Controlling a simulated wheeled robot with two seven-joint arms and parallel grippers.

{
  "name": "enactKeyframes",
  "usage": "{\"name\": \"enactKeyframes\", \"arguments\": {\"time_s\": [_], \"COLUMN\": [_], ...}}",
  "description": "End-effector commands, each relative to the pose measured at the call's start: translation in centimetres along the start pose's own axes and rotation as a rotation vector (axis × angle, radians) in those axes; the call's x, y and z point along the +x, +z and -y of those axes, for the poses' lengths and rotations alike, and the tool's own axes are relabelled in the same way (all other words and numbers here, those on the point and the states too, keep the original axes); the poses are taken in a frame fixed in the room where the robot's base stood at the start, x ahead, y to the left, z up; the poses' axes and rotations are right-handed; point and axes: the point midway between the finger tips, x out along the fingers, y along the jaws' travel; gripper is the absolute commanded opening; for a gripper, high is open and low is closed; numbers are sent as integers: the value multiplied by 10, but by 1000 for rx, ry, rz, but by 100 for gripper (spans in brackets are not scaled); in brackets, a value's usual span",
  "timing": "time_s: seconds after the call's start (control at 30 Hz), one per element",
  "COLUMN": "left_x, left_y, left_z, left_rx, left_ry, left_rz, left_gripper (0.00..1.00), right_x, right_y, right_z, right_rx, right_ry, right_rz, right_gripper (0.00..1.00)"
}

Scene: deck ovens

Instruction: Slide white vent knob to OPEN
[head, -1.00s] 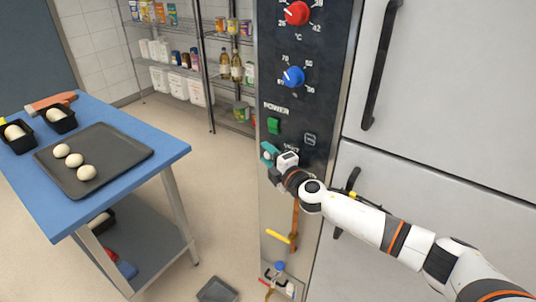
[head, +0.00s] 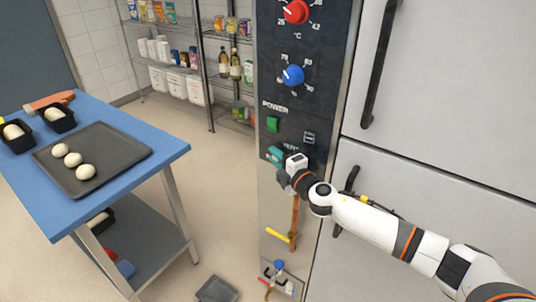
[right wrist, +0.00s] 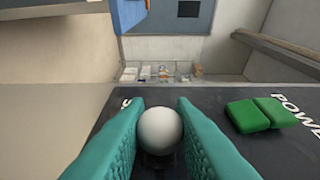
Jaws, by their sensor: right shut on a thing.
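The white vent knob (right wrist: 160,130) is a round ball between the two teal fingers of my right gripper in the right wrist view. The fingers press on it from both sides. In the head view my right gripper (head: 275,157) is at the dark control panel, just below the VENT label (head: 290,147), and covers the knob. The slot and most of its end lettering are hidden; one letter (right wrist: 125,102) shows beside the left finger in the right wrist view. My left gripper is not in view.
A green power switch (head: 272,124) sits just above my gripper, with a small dark rocker (head: 309,138) to its right. Blue (head: 293,75) and red (head: 296,12) dials are higher up. A yellow-handled valve (head: 278,235) is below. A blue table (head: 165,150) stands left.

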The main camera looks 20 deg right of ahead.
Motion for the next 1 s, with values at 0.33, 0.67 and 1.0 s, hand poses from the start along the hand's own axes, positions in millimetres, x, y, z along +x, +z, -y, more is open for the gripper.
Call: {"name": "enactKeyframes", "arguments": {"time_s": [0.33,0.67,1.0], "left_x": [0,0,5], "left_y": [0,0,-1], "left_z": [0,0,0], "left_rx": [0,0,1], "left_ry": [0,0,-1], "left_rz": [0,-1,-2], "left_gripper": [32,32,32], "right_x": [-9,-9,-36], "right_y": [-3,-3,-3], "right_z": [-1,0,-3], "right_rx": [-2,-2,-4], "right_ry": [2,1,4], "right_rz": [0,0,1], "right_gripper": [0,43,43]}}
